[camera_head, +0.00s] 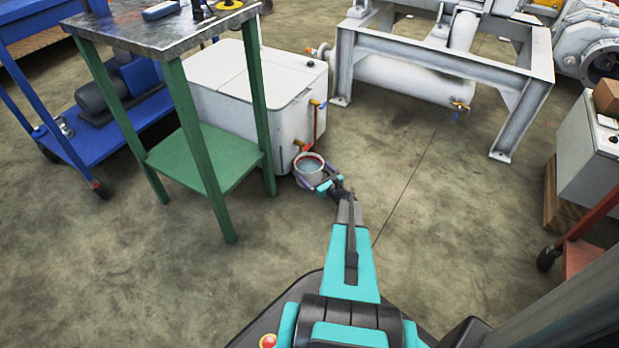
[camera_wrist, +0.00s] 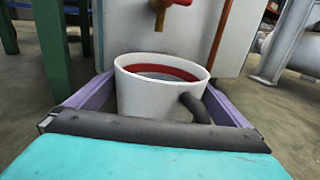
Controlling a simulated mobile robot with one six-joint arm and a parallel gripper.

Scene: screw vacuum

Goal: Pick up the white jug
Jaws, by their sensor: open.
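The white jug (camera_head: 308,167) stands at the foot of a white tank, below its red pipe and tap. It is round, with a red band inside the rim and a dark handle. In the wrist view the jug (camera_wrist: 150,98) is upright, with its handle toward the right front. My gripper (camera_head: 314,180) is at the jug, and in the wrist view its two purple fingers (camera_wrist: 157,92) lie on either side of it. The jaws are open around the jug. Whether either finger touches it cannot be told, and its lower part is hidden behind my gripper.
The white tank (camera_head: 230,85) is right behind the jug. A green-legged table (camera_head: 200,168) with a low shelf stands close on the left. A grey steel frame (camera_head: 440,55) is at the back right. The concrete floor (camera_head: 430,200) on the right is clear.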

